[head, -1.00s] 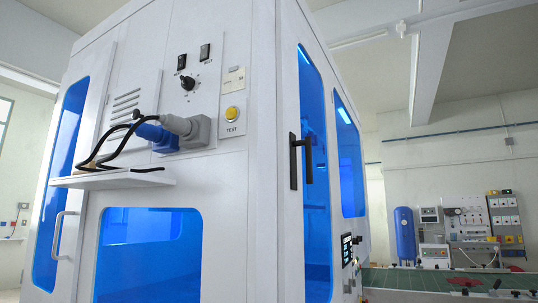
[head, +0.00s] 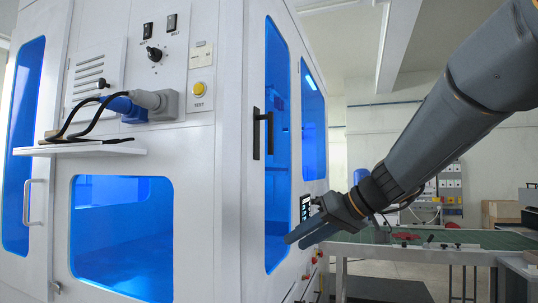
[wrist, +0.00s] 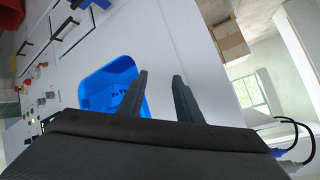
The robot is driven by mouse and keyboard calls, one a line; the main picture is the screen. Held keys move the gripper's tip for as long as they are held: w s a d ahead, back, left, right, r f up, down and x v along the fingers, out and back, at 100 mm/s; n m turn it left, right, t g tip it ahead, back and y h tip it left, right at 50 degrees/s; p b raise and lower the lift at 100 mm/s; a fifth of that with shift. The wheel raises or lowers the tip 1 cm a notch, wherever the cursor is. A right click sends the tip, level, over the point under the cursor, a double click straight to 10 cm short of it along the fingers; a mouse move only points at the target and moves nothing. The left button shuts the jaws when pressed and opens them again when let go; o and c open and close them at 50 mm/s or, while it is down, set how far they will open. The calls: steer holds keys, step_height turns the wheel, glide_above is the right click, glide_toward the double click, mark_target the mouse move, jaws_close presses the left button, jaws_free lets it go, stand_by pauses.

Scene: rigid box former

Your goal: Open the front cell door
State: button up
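The white cell (head: 219,180) has a tall door (head: 282,205) with a blue window on its right-hand face. That door carries a black bar handle (head: 263,133) and looks shut. A white handle (head: 34,202) sits on another windowed panel at the far left. I cannot tell from the pictures which one is called the front door. My gripper (head: 298,242) is in front of the lower part of the black-handled door, below and right of its handle and apart from it. In the wrist view my gripper (wrist: 160,77) has its two fingers apart with nothing between them.
A shelf (head: 80,149) with black cables juts from the left-hand face. A small dark screen (head: 305,207) and buttons sit right of the door, near my gripper. A green-topped table (head: 440,248) stands at the right. The wrist view shows a blue window (wrist: 110,88) and dark bars.

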steer(key=w+a+r+n+t+y, duration=0.1)
steer(key=w+r+n+t+y, duration=0.15)
steer(key=r, duration=1.35)
steer(key=n+y+p, duration=0.1)
steer(key=n+y, duration=0.2)
steer(key=n, duration=0.1)
glide_toward(270, 129)
steer(key=w+a+f, duration=0.1)
steer(key=w+a, duration=0.1)
steer(key=shift+t, duration=0.55)
steer(key=shift+r+p+x, duration=0.15)
steer(key=shift+p+x, duration=0.85)
steer(key=shift+x, duration=0.9)
steer(key=shift+r+p+x, duration=0.15)
steer(key=shift+p+x, duration=0.85)
steer(key=shift+x, duration=0.85)
steer(key=shift+s+a, duration=0.1)
steer(key=shift+s, duration=0.05)
jaws_close()
